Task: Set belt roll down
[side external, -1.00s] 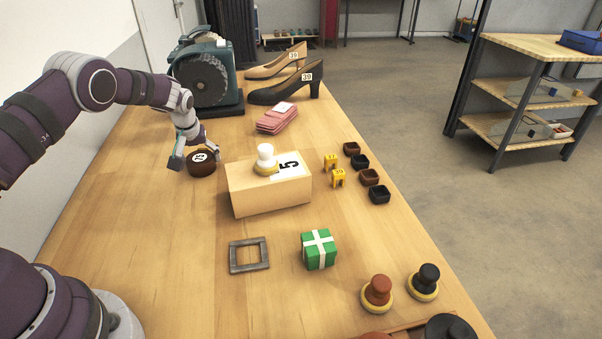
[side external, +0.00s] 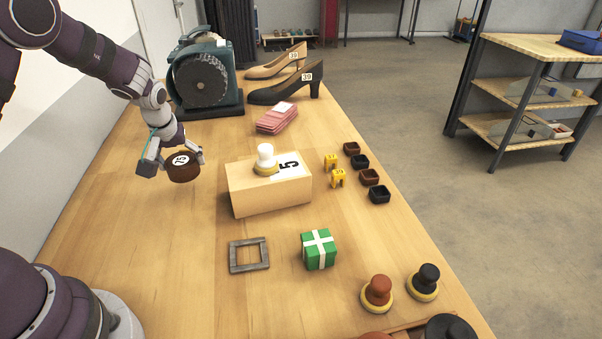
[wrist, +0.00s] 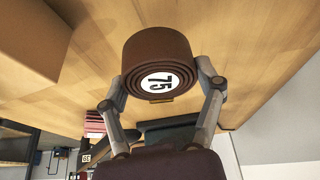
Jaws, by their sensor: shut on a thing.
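The belt roll (side external: 184,170) is a dark brown coil with a white round label reading 75. My gripper (side external: 176,163) is shut on it, one finger on each side, and holds it above the table on the left, left of the wooden block. In the wrist view the belt roll (wrist: 158,62) sits between the two fingertips (wrist: 168,85), its label facing the camera. The table (side external: 130,240) below it is bare.
The wooden block (side external: 255,199) with a white-knobbed piece (side external: 265,158) stands right of the roll. A grinder-like machine (side external: 205,80) stands behind. A grey square frame (side external: 248,255) and green gift box (side external: 319,249) lie in front. The front-left table is clear.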

